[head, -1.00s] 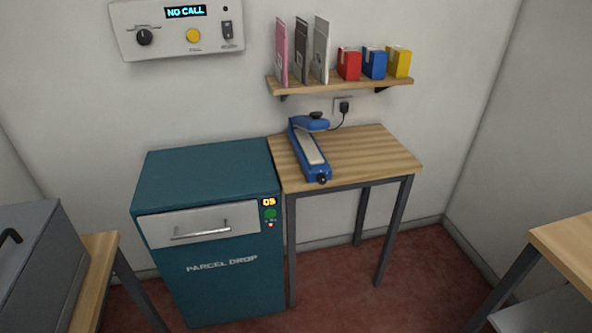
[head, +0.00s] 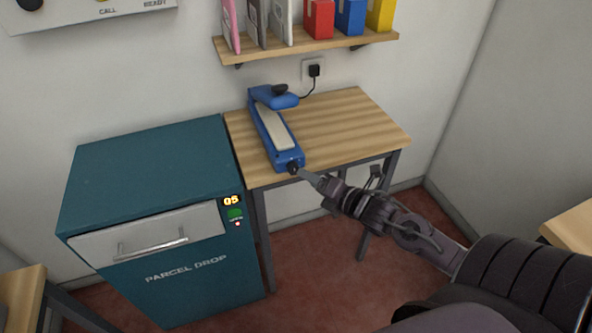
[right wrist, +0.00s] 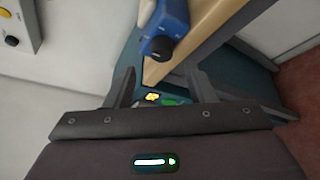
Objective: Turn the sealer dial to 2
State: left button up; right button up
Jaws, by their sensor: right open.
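The blue sealer (head: 274,130) lies on the small wooden table. Its black dial (head: 293,167) is on the end facing me, at the table's front edge. In the right wrist view the dial (right wrist: 161,49) shows on the end of the blue sealer body (right wrist: 172,18), beyond the fingers; its setting is too small to read. My right gripper (head: 306,172) is close to the dial, in front and to its right in the head view. In the right wrist view my right gripper (right wrist: 158,86) has its fingers spread with nothing between them. My left gripper is out of view.
The teal parcel drop (head: 150,200) stands left of the table (head: 345,125). A shelf (head: 310,50) with folders and small boxes hangs above. A black plug (head: 314,71) with a cord is on the wall behind the sealer. Another table (head: 572,228) is at the right.

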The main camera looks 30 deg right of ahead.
aim_at(296, 171)
jog(key=x, duration=0.4)
jog(key=shift+d, duration=0.2)
jog(key=shift+w+a+f, duration=0.15)
jog(key=shift+w, duration=0.3)
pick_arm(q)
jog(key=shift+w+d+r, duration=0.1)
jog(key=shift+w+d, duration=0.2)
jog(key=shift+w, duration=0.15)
pick_arm(e)
jog(key=shift+w+f, duration=0.1)
jog(key=shift+w, duration=0.1)
jog(key=c, duration=1)
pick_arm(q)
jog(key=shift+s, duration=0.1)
pick_arm(e)
jog(key=shift+o, duration=0.2)
